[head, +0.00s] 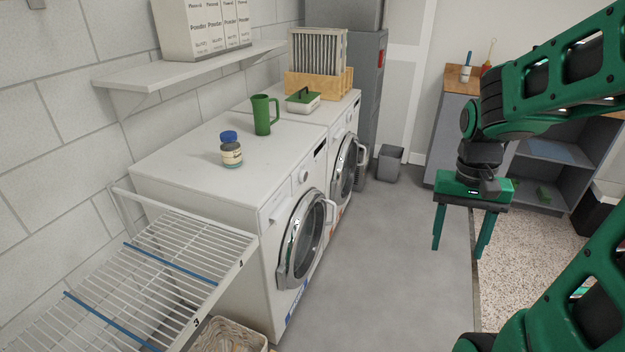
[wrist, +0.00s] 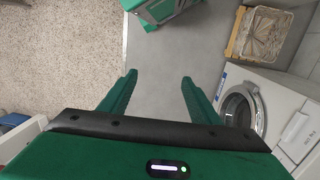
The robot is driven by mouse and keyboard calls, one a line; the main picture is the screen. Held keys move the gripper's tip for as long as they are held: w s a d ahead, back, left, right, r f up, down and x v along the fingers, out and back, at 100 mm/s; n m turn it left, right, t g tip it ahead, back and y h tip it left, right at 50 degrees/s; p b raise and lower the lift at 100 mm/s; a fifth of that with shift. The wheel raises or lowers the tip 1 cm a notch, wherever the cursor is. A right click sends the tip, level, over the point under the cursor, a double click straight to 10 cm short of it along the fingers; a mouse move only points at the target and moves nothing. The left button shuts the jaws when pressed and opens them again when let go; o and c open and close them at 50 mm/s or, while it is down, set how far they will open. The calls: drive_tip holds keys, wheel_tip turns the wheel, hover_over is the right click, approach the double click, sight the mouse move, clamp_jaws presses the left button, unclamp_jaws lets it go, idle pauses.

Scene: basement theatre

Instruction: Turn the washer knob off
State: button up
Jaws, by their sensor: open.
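Two white front-loading machines stand side by side along the left wall. The nearer washer (head: 264,190) has a round knob (head: 304,177) on its front panel above the round door (head: 303,238). The washer also shows at the right of the wrist view (wrist: 283,112), seen from above; I cannot make out the knob there. The farther machine (head: 340,145) has a similar round door. My green gripper (head: 462,248) hangs fingers down over the floor, right of the machines and well apart from the knob. Its two fingers are spread and empty, also in the wrist view (wrist: 158,84).
A wire drying rack (head: 160,270) and wicker basket (head: 228,337) are at the front left. Grey floor (head: 385,260) is clear before the machines.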

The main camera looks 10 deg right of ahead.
drive_tip(key=w+a+f+m+y, duration=0.25)
drive_tip(key=w+a+f, duration=0.35)
drive_tip(key=w+f, duration=0.3)
drive_tip(key=w+a+f+m+y, duration=0.2)
drive_tip(key=w+a+f+y, duration=0.3)
drive_tip(key=w, duration=0.5)
drive_tip(key=w+a+f+m+y, duration=0.2)
drive_tip(key=w+a+f, duration=0.4)
drive_tip(key=w+f, duration=0.35)
drive_tip(key=m+t+y, duration=0.6)
drive_tip(key=m+t, duration=0.6)
approach(306, 176)
drive_tip(key=shift+n+h, duration=0.25)
drive_tip(key=x, duration=0.8)
drive_tip(key=shift+s+a+r, duration=0.1)
drive_tip(key=shift+s+r, duration=0.1)
drive_tip(key=shift+r, duration=0.2)
drive_tip(key=shift+c, duration=0.3)
